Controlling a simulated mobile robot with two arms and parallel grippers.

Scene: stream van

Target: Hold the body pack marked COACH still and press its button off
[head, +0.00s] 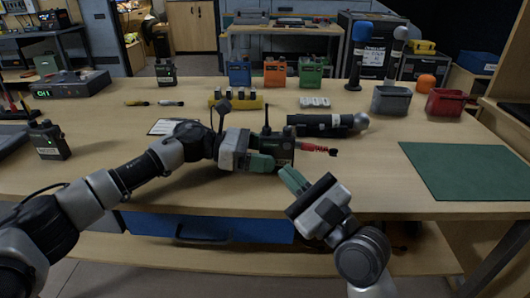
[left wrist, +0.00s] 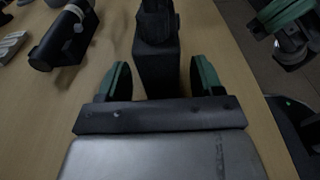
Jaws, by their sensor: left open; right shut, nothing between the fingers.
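A dark body pack (head: 283,150) with a short antenna stands near the middle of the table's front; a red-tipped plug shows at its right. I cannot read a COACH marking or see its button. My left gripper (head: 262,156) is open at the pack, its green fingers on either side. In the left wrist view the pack (left wrist: 157,68) stands between the open fingers (left wrist: 160,82), with visible gaps. My right gripper (head: 293,180) is shut and empty, just in front of the pack near the table edge. It also shows in the left wrist view (left wrist: 285,14).
Another pack (head: 48,141) with a green light stands at left, and one (head: 166,74) at the back. A black microphone (head: 325,125) lies behind the central pack. A green mat (head: 470,170) lies right; grey (head: 391,100) and red (head: 446,104) bins stand behind it.

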